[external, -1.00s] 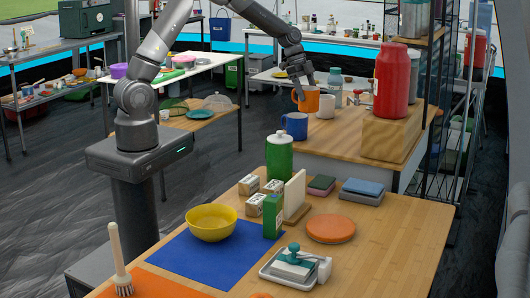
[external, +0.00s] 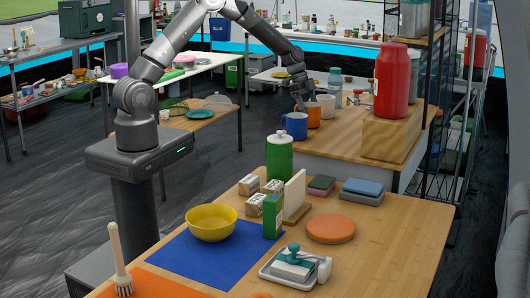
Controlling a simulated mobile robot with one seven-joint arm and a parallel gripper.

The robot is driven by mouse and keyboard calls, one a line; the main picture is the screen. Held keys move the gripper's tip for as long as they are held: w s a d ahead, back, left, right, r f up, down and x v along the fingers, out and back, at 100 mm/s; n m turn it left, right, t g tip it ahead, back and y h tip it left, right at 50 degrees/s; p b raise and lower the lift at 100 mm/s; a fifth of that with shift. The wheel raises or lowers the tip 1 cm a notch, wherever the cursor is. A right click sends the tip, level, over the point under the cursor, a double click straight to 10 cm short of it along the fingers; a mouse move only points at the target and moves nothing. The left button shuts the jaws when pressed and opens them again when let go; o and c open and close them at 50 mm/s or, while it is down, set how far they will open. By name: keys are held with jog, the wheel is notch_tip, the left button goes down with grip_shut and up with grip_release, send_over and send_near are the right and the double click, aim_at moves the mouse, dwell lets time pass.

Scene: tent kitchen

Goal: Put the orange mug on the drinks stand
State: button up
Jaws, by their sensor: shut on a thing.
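The orange mug (external: 314,115) is at the left end of the far wooden table, between a blue mug (external: 294,126) and a white mug (external: 327,103). My gripper (external: 300,104) reaches down from above and is shut on the orange mug at its left side. The blue mug partly hides the orange mug's lower part, so I cannot tell whether its base touches the tabletop. A wooden block-like stand (external: 391,136) on the same table carries a large red jug (external: 392,82); I cannot tell for sure whether this is the drinks stand.
A grey-and-teal bottle (external: 335,82) and a small red-handled item (external: 356,97) stand behind the mugs. The far table (external: 345,143) is clear in front of them. The near table holds a green canister (external: 279,157), a yellow bowl (external: 212,222) and an orange disc (external: 330,228).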

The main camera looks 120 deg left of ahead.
jog(key=o, duration=1)
jog(key=shift+f, duration=0.1)
jog(key=v, duration=1.2)
